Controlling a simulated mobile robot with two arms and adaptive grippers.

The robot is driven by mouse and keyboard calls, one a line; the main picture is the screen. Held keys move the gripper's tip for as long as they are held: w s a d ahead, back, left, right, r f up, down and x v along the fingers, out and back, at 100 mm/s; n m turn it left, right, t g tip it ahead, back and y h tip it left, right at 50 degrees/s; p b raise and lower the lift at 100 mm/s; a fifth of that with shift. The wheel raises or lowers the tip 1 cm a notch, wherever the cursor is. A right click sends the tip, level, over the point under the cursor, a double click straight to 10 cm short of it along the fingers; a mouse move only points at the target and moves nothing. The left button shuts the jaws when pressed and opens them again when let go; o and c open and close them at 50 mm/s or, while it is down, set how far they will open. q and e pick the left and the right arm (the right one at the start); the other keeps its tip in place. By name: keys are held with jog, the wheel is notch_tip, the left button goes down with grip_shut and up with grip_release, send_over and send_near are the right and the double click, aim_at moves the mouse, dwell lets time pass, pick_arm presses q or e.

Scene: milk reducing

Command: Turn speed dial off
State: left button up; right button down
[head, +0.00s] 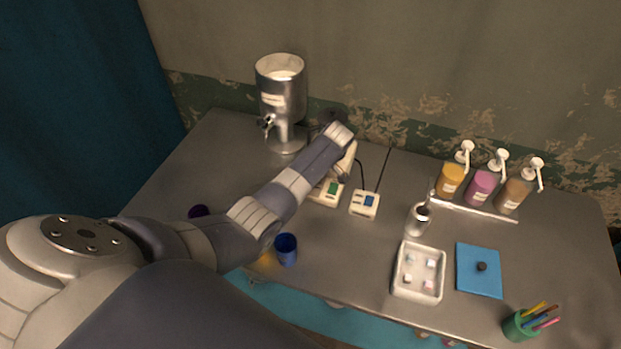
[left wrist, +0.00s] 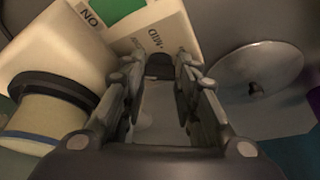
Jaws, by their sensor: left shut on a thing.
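The speed dial is a small dark knob (left wrist: 159,66) on a cream-coloured device (left wrist: 62,48). Printed labels on the device read "ON" and what looks like "MID", and a green switch (left wrist: 118,8) shows at the top edge. My left gripper (left wrist: 157,82) has its two fingertips on either side of the knob and is shut on it. In the head view the device's base with its green switch (head: 333,188) shows just below my left forearm, which hides part of the device and the dial. My right gripper is not in view.
A metal dispenser (head: 282,100) stands behind my left arm. A small box with a blue switch (head: 364,202) sits right of the device. A blue cup (head: 286,249), a white tray (head: 418,271) and pump bottles (head: 481,189) are on the grey table (head: 380,320).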

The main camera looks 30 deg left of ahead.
pick_arm(q)
jog(key=n+b, duration=0.1)
jog(key=n+g+b, duration=0.1)
jog(key=n+b, duration=0.1)
jog(key=n, duration=0.1)
jog(key=shift+w+f+g+b, duration=0.2)
jog(key=shift+w+g+b, duration=0.05)
jog(key=shift+g+b, duration=0.1)
jog(key=shift+r+n+g+b, duration=0.2)
jog(key=shift+n+g+b, duration=0.15)
jog(key=shift+n+b, duration=0.7)
jog(key=o, duration=1.1)
jog(key=shift+r, duration=0.1)
jog(key=shift+c, duration=0.2)
